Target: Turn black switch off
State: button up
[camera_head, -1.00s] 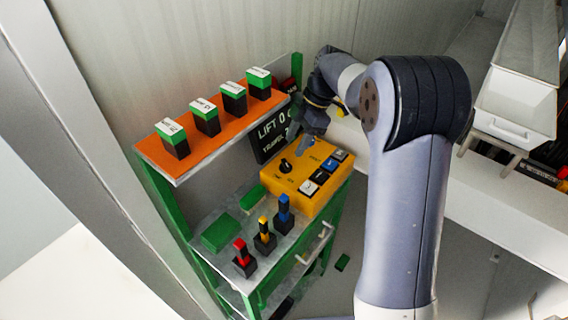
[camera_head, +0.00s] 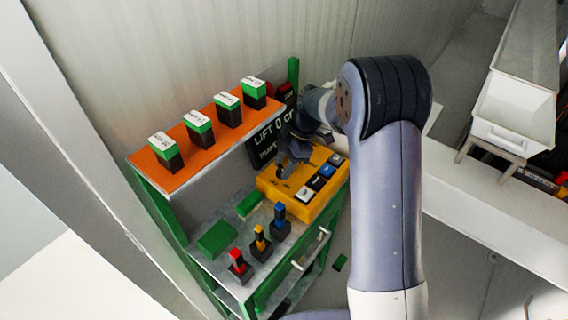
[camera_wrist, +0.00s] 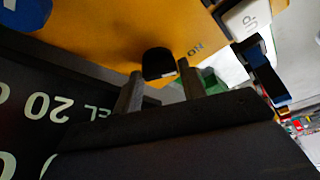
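The black switch (camera_wrist: 158,63) is a dark rounded knob on the yellow control box (camera_head: 303,208). An "ON" label is printed beside it in the wrist view. My gripper (camera_wrist: 160,85) is open, with one finger on each side of the switch in that view. Whether the fingers touch it, I cannot tell. In the head view my gripper (camera_head: 286,168) is over the box's left part and mostly hides the switch.
A dark display (camera_head: 268,140) stands close behind the box. Red, yellow and blue levers (camera_head: 259,243) stand in front on the grey shelf. An orange shelf (camera_head: 196,160) with several green-topped black blocks is at upper left. Buttons (camera_head: 318,181) line the box's right side.

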jog(key=c, duration=0.5)
jog(key=shift+f+b, duration=0.1)
jog(key=shift+b, duration=0.35)
jog(key=shift+f+m+t+b, duration=0.1)
jog(key=shift+m+t+b, duration=0.2)
jog(key=shift+m+b, duration=0.45)
jog(key=m+t+b, duration=0.1)
jog(key=m+b, duration=0.1)
jog(key=b, duration=0.1)
jog(key=shift+s, duration=0.1)
jog(key=m+b, duration=0.2)
jog(key=m+t+b, duration=0.1)
jog(key=m, duration=0.1)
jog(key=shift+s+m+t+b, duration=0.15)
jog(key=shift+m+t+b, duration=0.15)
jog(key=shift+m+b, duration=0.05)
jog(key=shift+r+m+t+h+b, duration=0.15)
jog(key=shift+m+t+b, duration=0.2)
jog(key=shift+m, duration=0.55)
jog(key=shift+r+m+t+h+b, duration=0.15)
jog(key=shift+m+t+b, duration=0.15)
jog(key=shift+m, duration=0.6)
jog(key=o, duration=0.7)
jog(key=shift+f, duration=0.1)
